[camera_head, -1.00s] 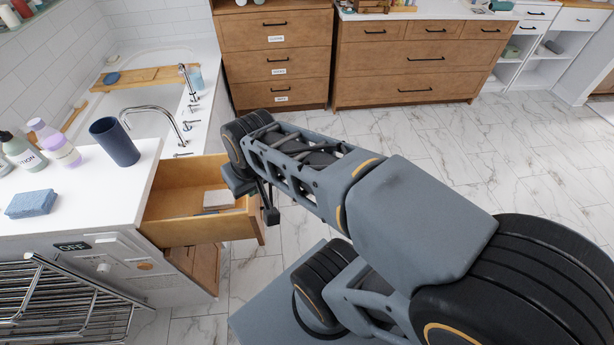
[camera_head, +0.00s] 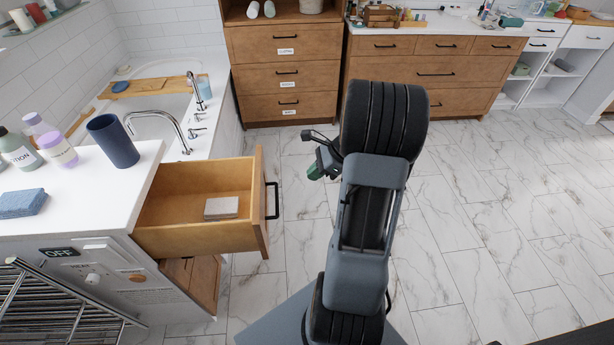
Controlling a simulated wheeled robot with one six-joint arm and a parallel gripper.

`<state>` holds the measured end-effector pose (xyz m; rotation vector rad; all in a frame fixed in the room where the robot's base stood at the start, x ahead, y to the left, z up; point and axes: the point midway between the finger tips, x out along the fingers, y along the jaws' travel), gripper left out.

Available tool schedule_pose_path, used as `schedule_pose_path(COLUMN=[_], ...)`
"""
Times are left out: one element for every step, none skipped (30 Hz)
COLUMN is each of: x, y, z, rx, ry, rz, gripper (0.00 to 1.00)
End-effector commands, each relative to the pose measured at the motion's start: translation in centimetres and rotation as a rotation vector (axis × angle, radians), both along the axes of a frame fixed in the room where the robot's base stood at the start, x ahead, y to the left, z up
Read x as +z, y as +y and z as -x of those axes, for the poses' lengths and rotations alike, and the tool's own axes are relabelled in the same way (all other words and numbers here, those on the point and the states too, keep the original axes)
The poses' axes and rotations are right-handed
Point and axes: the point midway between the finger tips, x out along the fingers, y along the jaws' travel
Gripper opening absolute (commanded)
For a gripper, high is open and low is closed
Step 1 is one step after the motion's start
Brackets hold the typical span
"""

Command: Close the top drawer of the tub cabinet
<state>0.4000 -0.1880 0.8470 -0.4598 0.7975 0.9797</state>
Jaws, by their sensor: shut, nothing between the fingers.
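The top drawer (camera_head: 179,240) of the tub cabinet stands pulled out to the right, with its wooden interior showing. Its front panel (camera_head: 262,205) carries a black bar handle (camera_head: 273,201) on the right side. A small pale block (camera_head: 221,208) lies inside the drawer. The tub cabinet has a white top (camera_head: 110,188). My gripper (camera_head: 318,170) is to the right of the handle, apart from it, and shut on nothing. My arm links hide part of the floor behind it.
A metal rack (camera_head: 60,310) is at the lower left. Wooden drawer units (camera_head: 287,75) line the back. The marble floor (camera_head: 480,215) at right is clear.

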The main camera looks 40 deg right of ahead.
Motion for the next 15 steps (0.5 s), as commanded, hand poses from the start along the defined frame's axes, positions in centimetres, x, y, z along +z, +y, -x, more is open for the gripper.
schedule_pose_path(x=[-0.8, -1.3, -1.9, -2.4, -2.8, -3.4, -3.9, -4.3, -4.9, -5.3, -5.7, -6.1, -6.1, -6.1, -6.2], y=[0.7, 1.0, 1.5, 1.8, 2.1, 2.5, 2.9, 3.2, 3.6, 3.9, 4.2, 4.5, 4.8, 5.2, 5.7], z=[-0.3, -0.5, -0.7, -0.9, -1.1, -1.3, -1.5, -1.6, -1.9, -2.0, -2.2, -2.4, -2.6, -2.8, -3.1], rx=[0.005, 0.005, 0.006, 0.006, 0.007, 0.007, 0.008, 0.008, 0.007, 0.008, 0.008, 0.008, 0.010, 0.011, 0.009], ry=[0.002, 0.002, 0.003, 0.004, 0.003, 0.002, 0.003, 0.004, 0.002, 0.003, 0.002, 0.002, 0.001, 0.000, -0.001], rz=[-0.003, -0.003, -0.003, -0.001, -0.002, -0.001, -0.001, -0.001, 0.000, -0.001, 0.000, 0.001, 0.002, 0.002, 0.003], gripper=[0.00, 0.00, 0.00, 0.00, 0.00, 0.00, 0.00, 0.00, 0.00, 0.00, 0.00, 0.00, 0.00, 0.00, 0.00])
